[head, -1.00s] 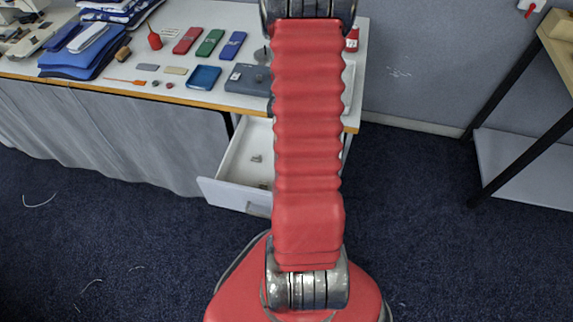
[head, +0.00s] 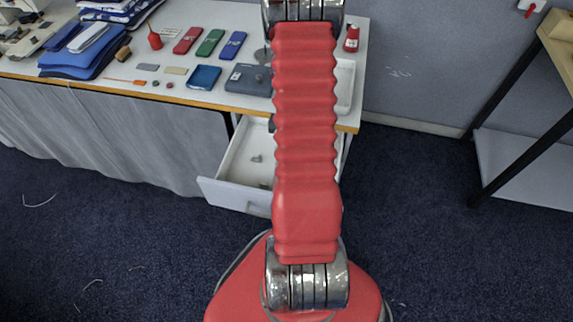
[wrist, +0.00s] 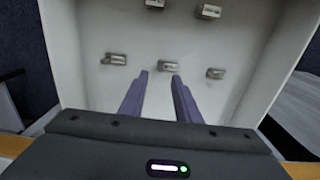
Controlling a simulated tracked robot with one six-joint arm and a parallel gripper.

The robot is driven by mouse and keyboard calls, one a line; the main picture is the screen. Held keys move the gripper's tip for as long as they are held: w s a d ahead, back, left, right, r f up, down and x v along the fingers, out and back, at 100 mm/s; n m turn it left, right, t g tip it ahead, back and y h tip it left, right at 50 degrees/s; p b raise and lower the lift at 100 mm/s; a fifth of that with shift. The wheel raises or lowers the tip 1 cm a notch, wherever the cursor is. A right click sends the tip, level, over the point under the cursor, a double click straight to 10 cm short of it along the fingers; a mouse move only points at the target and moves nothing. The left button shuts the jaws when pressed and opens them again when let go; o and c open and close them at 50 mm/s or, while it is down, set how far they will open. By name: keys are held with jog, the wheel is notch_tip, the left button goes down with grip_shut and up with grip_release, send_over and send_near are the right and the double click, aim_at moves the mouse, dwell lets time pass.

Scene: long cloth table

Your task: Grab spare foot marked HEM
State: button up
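An open white drawer (head: 232,160) hangs below the table, partly hidden by my arm in the head view. The wrist view looks into the drawer (wrist: 215,40), where several small metal feet lie apart on its floor. One foot (wrist: 168,66) lies in the middle, just beyond and between my fingertips. Others lie at left (wrist: 115,59), right (wrist: 215,73) and far side (wrist: 209,11). Their markings are too small to read, so I cannot tell which is HEM. My gripper (wrist: 160,78) is open and empty, its two purple fingers pointing into the drawer.
The drawer's side walls stand close on both sides in the wrist view. A black-legged stand (head: 510,155) is at right.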

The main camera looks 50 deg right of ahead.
jog(key=shift+a+f, duration=0.15)
jog(key=shift+f, duration=2.35)
jog(key=shift+c, duration=0.6)
grip_shut()
